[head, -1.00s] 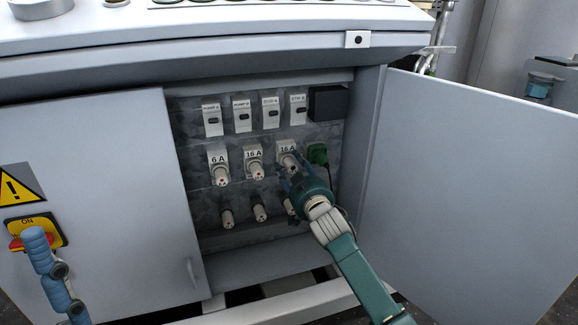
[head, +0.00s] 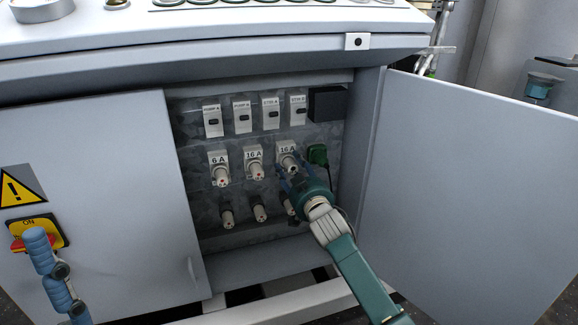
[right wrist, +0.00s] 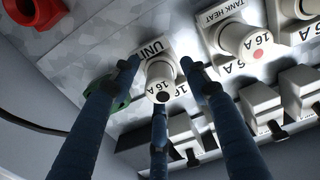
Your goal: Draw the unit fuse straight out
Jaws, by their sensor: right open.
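The unit fuse (right wrist: 159,76) is a white cylinder on a square base, with a 16 A marking and a dark spot on its end. Its label is partly covered in the right wrist view. In the head view it is the rightmost fuse (head: 287,162) of the middle row. My right gripper (right wrist: 158,95) is open, its blue fingers spread on either side of the fuse and one below it in the picture. Contact is not visible. It also shows in the head view (head: 291,180). Part of my left gripper (head: 42,256) shows at lower left, by the red-yellow switch.
The tank heat fuse (right wrist: 244,42) sits beside the unit fuse, with a red spot. A 6 A fuse (head: 221,174) is farther left. A green plug (head: 318,154) is close on the right. The open cabinet door (head: 460,190) bounds the right side.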

